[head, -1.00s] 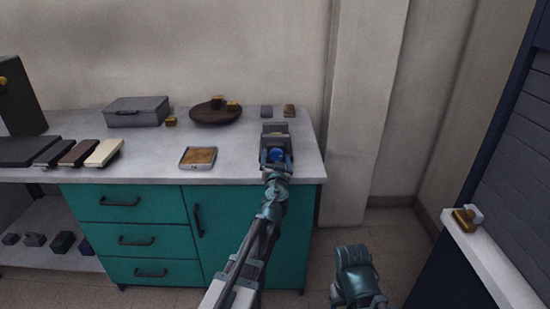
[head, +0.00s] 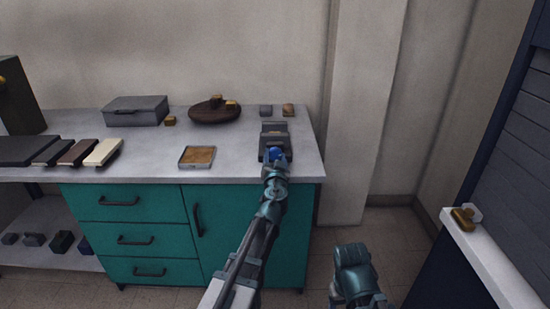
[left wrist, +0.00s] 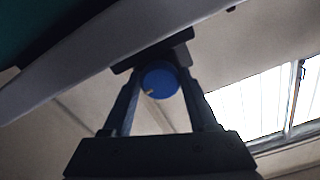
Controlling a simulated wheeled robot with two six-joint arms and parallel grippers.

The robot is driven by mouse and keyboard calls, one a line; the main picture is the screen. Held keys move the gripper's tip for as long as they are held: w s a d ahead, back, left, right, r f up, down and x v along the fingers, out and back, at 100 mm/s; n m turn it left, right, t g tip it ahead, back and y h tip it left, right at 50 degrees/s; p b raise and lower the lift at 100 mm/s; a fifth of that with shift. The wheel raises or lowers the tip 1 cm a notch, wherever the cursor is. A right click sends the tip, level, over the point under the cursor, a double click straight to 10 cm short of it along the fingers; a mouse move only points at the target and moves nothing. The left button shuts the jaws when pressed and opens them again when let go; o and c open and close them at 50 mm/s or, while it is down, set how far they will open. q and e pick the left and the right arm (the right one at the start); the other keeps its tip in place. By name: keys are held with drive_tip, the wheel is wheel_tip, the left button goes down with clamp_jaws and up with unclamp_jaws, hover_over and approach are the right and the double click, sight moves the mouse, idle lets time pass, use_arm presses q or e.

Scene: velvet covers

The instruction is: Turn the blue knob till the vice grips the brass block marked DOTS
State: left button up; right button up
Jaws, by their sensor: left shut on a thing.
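The grey vice (head: 274,132) stands near the right front edge of the worktop, its blue knob (head: 276,155) facing me. My left gripper (head: 275,165) reaches up to it from the front. In the left wrist view the knob (left wrist: 160,79), with a pale mark on its rim, sits between the two fingers (left wrist: 160,95), which are shut on it. I cannot tell whether a block is in the vice. No DOTS marking is readable on any block. A teal part of my right arm shows at the lower right, but its gripper does not.
Small brass blocks sit beside the grey case (head: 136,111) and on the dark round dish (head: 214,114). Two small blocks (head: 289,110) lie behind the vice. A tan-filled tray (head: 197,156) lies left of it. Another brass piece (head: 463,218) is on the right ledge.

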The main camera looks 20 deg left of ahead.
use_arm(q)
drive_tip(key=m, duration=0.7)
drive_tip(key=shift+m, duration=0.4)
drive_tip(key=m, duration=0.3)
drive_tip(key=shift+r+m, duration=0.1)
drive_tip(key=shift+m, duration=1.9)
drive_tip(key=shift+s, duration=0.1)
drive_tip(key=o, duration=1.4)
drive_tip(key=shift+c, duration=0.2)
